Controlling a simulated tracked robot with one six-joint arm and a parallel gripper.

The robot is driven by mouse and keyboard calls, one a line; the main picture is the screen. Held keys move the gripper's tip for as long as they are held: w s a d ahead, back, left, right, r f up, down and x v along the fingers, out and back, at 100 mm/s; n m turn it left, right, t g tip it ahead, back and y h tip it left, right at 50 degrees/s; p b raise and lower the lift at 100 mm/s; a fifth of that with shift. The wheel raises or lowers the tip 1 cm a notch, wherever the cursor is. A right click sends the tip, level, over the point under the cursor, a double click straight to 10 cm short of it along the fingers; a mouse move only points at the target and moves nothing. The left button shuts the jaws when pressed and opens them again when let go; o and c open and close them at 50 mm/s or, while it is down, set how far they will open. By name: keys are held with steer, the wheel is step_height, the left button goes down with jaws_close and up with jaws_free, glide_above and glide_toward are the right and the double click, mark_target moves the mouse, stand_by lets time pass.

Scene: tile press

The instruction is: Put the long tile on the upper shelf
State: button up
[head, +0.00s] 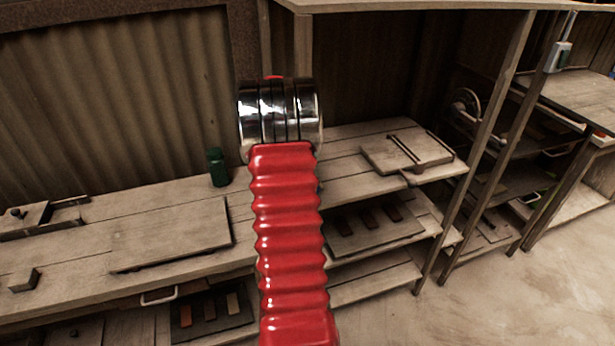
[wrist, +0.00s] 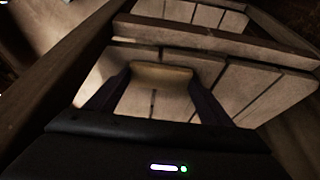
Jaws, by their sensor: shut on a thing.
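In the wrist view my gripper (wrist: 160,84) has its two dark fingers shut on a pale tan piece, the long tile (wrist: 160,73). It lies across between the fingertips; how much of it extends beyond the fingers I cannot tell. Plank shelves (wrist: 260,80) show beyond the fingers. In the head view my red arm hides the gripper and the tile. The shelf rack stands right of my arm, with an upper shelf (head: 345,190) at bench height and lower shelves below it. Which shelf the gripper faces is unclear.
A board with a metal handle (head: 408,152) lies on the upper shelf. A dark tray of brown tiles (head: 345,243) sits on the shelf below. The workbench (head: 75,230) holds a flat board (head: 170,235), a small block (head: 24,280) and a green bottle (head: 217,167). Wooden posts (head: 490,125) frame the rack.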

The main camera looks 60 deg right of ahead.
steer(key=o, duration=1.1)
steer(key=v, duration=1.2)
stand_by(0.5)
